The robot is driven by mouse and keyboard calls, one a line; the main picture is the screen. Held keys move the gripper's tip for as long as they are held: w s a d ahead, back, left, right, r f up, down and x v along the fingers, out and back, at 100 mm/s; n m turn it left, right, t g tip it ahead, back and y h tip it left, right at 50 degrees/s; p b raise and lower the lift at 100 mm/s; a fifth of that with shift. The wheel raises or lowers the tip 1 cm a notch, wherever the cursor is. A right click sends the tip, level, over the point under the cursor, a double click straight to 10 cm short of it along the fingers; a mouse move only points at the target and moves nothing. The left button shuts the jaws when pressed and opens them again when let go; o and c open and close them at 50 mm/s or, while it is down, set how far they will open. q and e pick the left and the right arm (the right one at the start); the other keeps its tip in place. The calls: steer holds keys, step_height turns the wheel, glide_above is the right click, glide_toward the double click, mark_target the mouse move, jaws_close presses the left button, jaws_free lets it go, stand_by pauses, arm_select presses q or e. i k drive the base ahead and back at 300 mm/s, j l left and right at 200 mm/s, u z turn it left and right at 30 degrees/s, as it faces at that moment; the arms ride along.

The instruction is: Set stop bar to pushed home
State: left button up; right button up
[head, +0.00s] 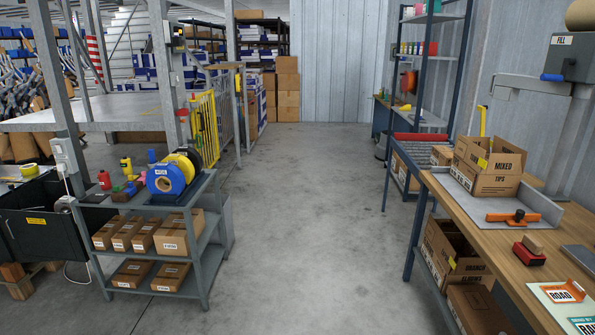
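No part labelled as a stop bar can be made out. An orange bar with a dark knob (513,217) lies on a grey metal plate (545,208) on the wooden workbench at the right; I cannot tell whether it is the stop bar or how far it is pushed in. A grey unit marked FILL (563,56) with a blue handle (552,77) hangs at the upper right above the bench. Neither of my grippers is in view.
A grey shelf cart (207,247) with boxes and tape rolls stands left. The concrete floor (300,220) between is clear.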

mark_target(190, 141)
steer(key=i+z, duration=0.4)
steer(key=i, duration=4.05)
